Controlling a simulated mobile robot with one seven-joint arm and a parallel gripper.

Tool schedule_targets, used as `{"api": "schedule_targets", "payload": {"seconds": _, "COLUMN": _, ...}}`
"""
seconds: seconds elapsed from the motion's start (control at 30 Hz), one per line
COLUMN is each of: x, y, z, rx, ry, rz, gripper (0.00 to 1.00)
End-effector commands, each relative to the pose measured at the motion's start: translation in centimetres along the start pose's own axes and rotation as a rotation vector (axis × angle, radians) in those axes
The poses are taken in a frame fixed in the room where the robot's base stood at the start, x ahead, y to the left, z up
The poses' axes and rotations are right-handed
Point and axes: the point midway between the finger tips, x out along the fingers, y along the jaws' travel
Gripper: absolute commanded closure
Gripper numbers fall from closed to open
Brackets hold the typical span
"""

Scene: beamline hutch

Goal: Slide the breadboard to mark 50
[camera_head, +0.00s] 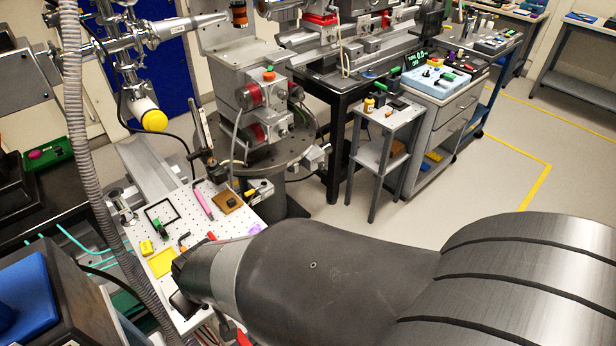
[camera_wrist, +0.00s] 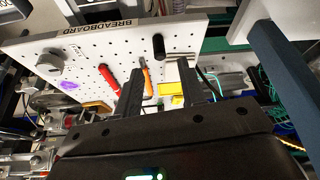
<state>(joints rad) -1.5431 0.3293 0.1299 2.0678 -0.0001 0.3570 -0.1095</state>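The breadboard (camera_head: 192,222) is a white perforated plate at the lower left of the head view, with small objects on it. In the wrist view the breadboard (camera_wrist: 112,52) fills the upper middle and carries a "BREADBOARD" label on its far edge. My gripper (camera_wrist: 160,80) is open, its two dark fingers apart over the board. An orange-handled tool (camera_wrist: 146,77) and a yellow piece (camera_wrist: 170,89) show between them. A black upright knob (camera_wrist: 159,46) stands just beyond. I cannot tell whether the fingers touch anything. My arm hides part of the board in the head view. No mark 50 is legible.
A grey rail (camera_head: 150,172) runs behind the board. On the board are a black square frame (camera_head: 161,214), a pink marker (camera_head: 204,204), a brown block (camera_head: 227,201) and a yellow block (camera_head: 146,248). A ribbed hose (camera_head: 78,130) hangs at left. Open floor lies at right.

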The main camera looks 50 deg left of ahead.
Motion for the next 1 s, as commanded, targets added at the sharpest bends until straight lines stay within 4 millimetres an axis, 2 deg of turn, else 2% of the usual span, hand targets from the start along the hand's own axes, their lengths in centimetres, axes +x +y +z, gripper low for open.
{"api": "schedule_targets", "payload": {"seconds": 0.03, "x": 1.0, "y": -0.1, "z": 0.1, "rx": -0.002, "ry": -0.004, "rz": -0.001, "gripper": 0.63}}
{"api": "schedule_targets", "payload": {"seconds": 0.2, "x": 3.6, "y": 0.0, "z": 0.1, "rx": 0.0, "ry": -0.002, "rz": 0.0, "gripper": 0.63}}
{"api": "schedule_targets", "payload": {"seconds": 0.4, "x": 5.4, "y": -0.1, "z": 0.0, "rx": 0.0, "ry": -0.001, "rz": -0.001, "gripper": 0.63}}
{"api": "schedule_targets", "payload": {"seconds": 0.77, "x": 5.8, "y": 0.0, "z": 0.0, "rx": 0.0, "ry": 0.001, "rz": 0.0, "gripper": 0.63}}
{"api": "schedule_targets", "payload": {"seconds": 1.0, "x": 5.8, "y": 0.0, "z": 0.0, "rx": 0.0, "ry": 0.001, "rz": 0.0, "gripper": 0.81}}
